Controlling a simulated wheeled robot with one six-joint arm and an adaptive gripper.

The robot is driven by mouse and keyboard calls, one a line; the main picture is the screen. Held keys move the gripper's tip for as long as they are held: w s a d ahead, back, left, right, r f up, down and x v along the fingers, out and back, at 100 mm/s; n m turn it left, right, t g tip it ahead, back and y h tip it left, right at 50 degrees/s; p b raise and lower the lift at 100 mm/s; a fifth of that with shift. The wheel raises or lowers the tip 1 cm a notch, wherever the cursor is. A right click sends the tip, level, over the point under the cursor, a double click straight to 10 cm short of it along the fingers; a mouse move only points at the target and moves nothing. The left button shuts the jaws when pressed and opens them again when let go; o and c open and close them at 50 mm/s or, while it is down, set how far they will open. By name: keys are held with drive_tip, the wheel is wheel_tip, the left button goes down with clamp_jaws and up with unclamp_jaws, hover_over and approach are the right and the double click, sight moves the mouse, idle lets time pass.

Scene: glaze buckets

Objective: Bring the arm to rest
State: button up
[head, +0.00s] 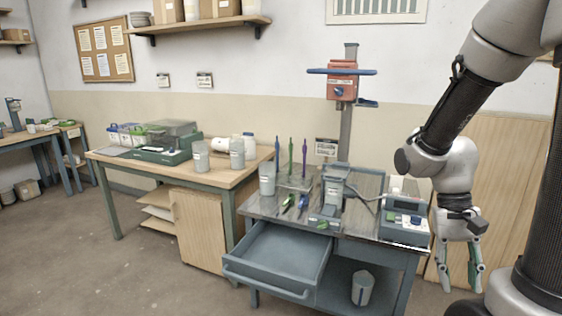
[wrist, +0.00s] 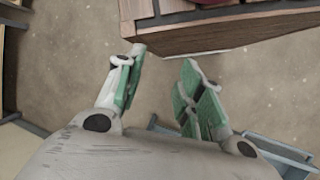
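My gripper (head: 459,268) hangs at the right of the head view, fingers pointing down, to the right of the metal-topped workbench (head: 362,222). My arm comes down to it from the upper right. In the wrist view my gripper (wrist: 158,75) shows two green-padded fingers spread apart with bare floor between them. It is open and holds nothing.
The workbench has an open, empty drawer (head: 275,258) at its front left. A grey control box (head: 404,222) sits on its right end, close to my gripper. A bucket (head: 362,287) stands on its lower shelf. A wooden table (head: 180,172) stands further left. The floor at left is clear.

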wheel_tip(320, 180, up, 15)
drive_tip(key=a+n+t, duration=0.2)
drive_tip(key=n+t, duration=0.3)
drive_tip(key=t, duration=0.4)
drive_tip(key=shift+w+a+r+y, duration=0.15)
drive_tip(key=shift+a+y, duration=0.1)
drive_tip(key=shift+y, duration=0.05)
